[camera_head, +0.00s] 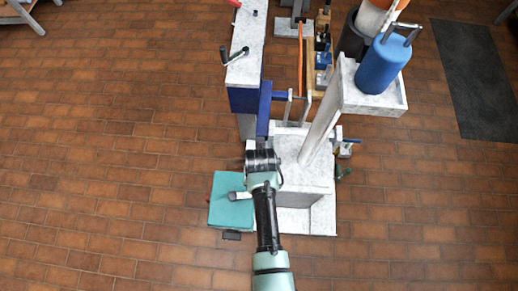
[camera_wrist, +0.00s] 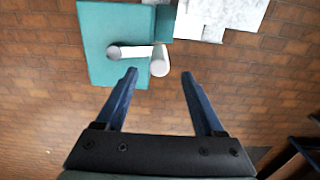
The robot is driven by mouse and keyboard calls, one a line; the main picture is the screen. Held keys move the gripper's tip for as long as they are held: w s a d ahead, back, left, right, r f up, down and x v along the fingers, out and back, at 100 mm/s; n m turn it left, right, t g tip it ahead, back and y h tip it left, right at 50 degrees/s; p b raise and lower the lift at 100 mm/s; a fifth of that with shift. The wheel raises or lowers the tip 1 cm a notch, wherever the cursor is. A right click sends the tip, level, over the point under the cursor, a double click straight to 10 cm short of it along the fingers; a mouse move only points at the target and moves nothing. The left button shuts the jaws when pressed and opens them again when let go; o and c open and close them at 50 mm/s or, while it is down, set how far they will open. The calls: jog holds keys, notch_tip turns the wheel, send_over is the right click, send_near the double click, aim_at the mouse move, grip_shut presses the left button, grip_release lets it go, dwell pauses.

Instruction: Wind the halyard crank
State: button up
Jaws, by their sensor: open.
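A crank with a pale arm and a light grey cylindrical handle (camera_wrist: 159,65) is mounted on a teal box (camera_wrist: 100,20). Its grey hub (camera_wrist: 114,52) lies left of the handle in the wrist view. In the head view the teal box (camera_head: 228,212) stands low, left of my arm, with the crank handle (camera_head: 238,196) at its right side. My gripper (camera_wrist: 159,73) is open and empty. In the wrist view the handle shows between and just beyond the fingertips, with no visible contact. The fingers cannot be made out in the head view.
A white-topped blue stand (camera_head: 245,60) carries a second, dark crank (camera_head: 234,56). A white post with a tray (camera_head: 375,103) holds a blue canister (camera_head: 384,64) at the right. A dark mat (camera_head: 475,80) lies far right.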

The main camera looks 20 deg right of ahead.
aim_at(246, 196)
jog(key=f+b, duration=0.2)
jog(key=f, duration=0.1)
jog(key=shift+w+f, duration=0.2)
jog(key=shift+f, duration=0.05)
notch_tip(246, 196, down, 3)
jog(key=b, duration=0.3)
jog(key=shift+f+b, duration=0.1)
jog(key=shift+b, duration=0.25)
jog(key=shift+c, duration=0.6)
jog(key=shift+r, duration=0.2)
grip_shut()
